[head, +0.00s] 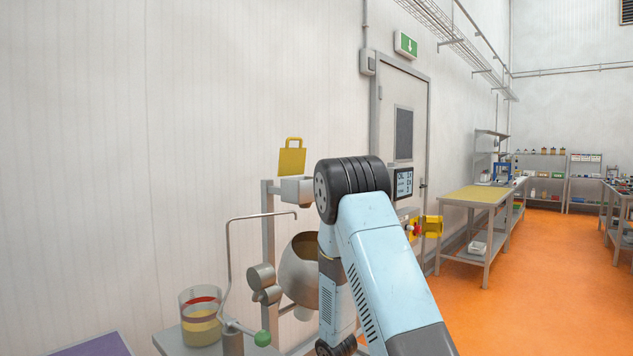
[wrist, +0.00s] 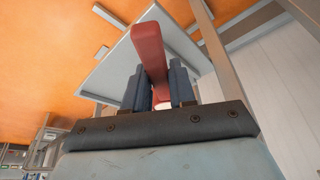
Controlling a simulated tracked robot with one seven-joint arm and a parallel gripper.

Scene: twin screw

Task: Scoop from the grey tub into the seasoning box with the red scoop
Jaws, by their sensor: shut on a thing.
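My gripper (wrist: 158,78) is shut on the red scoop (wrist: 149,44) in the wrist view. The scoop's handle lies between the two dark fingers, and its far end points away from me. I cannot see whether anything is in its bowl. In the head view my gripper and the scoop are hidden behind my arm. A small pale grey box (head: 296,190) is mounted on a post, with an upright yellow panel with a handle (head: 291,160) above it. I cannot tell whether this is the seasoning box. I cannot make out the grey tub.
A round metal drum (head: 302,268) stands left of my arm. A bent rod (head: 228,265), a green knob (head: 263,338) and a clear jar (head: 201,316) are nearby. A pale flat panel (wrist: 105,78) lies behind the scoop. Orange floor (head: 530,290) is open to the right.

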